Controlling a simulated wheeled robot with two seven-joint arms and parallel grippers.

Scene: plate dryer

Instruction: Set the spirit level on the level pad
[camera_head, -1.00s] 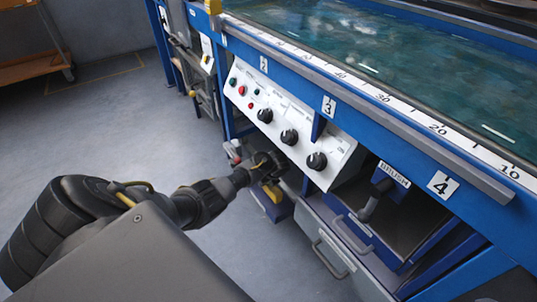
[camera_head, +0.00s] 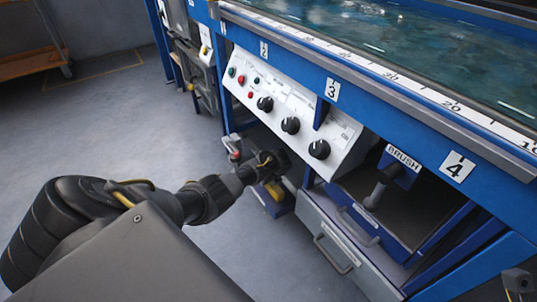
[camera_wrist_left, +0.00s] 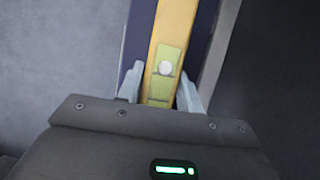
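The spirit level (camera_wrist_left: 168,40) is a yellow bar with a green vial and a pale round spot, lying along a dark blue surface in the left wrist view. In the head view its yellow end (camera_head: 273,191) shows just below my left gripper, low beside the machine. My left gripper (camera_wrist_left: 162,78) has its two pale fingers apart, one on each side of the bar, with a dark gap on the left; contact is not visible. In the head view the fingers are hidden by the dark wrist. I cannot make out the level pad. My right gripper is not clearly visible.
The blue machine has a white control panel (camera_head: 292,112) with black knobs just above my left gripper. A grey drawer (camera_head: 325,235) and an open bay with a brush (camera_head: 383,185) lie to the right. Grey floor (camera_head: 130,120) is clear at left.

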